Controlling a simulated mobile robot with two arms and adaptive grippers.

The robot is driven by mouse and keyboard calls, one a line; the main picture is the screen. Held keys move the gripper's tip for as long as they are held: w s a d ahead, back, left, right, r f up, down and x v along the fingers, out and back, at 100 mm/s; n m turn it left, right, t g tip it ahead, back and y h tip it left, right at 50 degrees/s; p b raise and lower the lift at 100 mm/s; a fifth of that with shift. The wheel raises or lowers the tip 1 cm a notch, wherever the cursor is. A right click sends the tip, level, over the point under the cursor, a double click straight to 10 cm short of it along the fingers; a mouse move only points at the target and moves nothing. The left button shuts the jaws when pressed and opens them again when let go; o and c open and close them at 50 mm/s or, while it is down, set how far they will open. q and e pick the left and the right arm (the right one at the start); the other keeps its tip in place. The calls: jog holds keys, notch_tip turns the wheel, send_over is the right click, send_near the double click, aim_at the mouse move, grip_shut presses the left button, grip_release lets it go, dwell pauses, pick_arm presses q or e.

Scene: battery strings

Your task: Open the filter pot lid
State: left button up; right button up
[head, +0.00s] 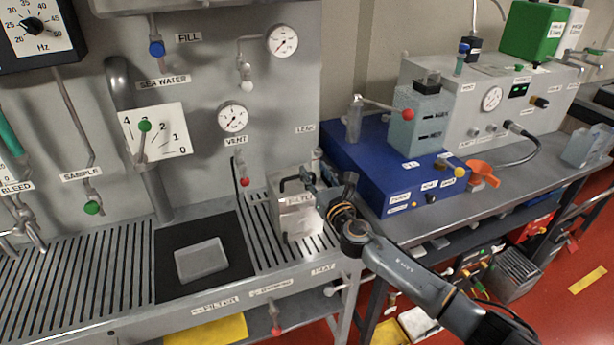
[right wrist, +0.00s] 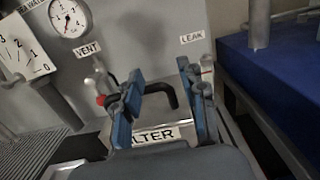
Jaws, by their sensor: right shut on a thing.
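The filter pot (head: 299,218) is a grey metal box with a label on its front, standing on the slatted drain tray at the bench's right end. Its lid has a black bent handle (head: 290,180), which also shows between the fingers in the right wrist view (right wrist: 166,88). My right gripper (head: 313,188) comes in from the right at the pot's top and is shut on the handle, with blue finger pads on either side in the right wrist view (right wrist: 160,95). Whether the lid is seated or raised is hard to tell. My left gripper is not in view.
A grey block (head: 201,260) lies on a black mat (head: 175,240) left of the pot. A red-knobbed vent valve (head: 244,181) hangs close behind the pot. A blue unit (head: 375,165) stands to the right. The slatted tray (head: 80,265) at left is clear.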

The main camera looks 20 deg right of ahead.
jog(key=shift+d+f, duration=0.2)
jog(key=shift+d, duration=0.3)
jog(key=shift+d+f, duration=0.15)
jog(key=shift+d, duration=0.35)
notch_tip(320, 180, up, 6)
jog(key=p, duration=0.5)
jog(key=shift+w, duration=0.15)
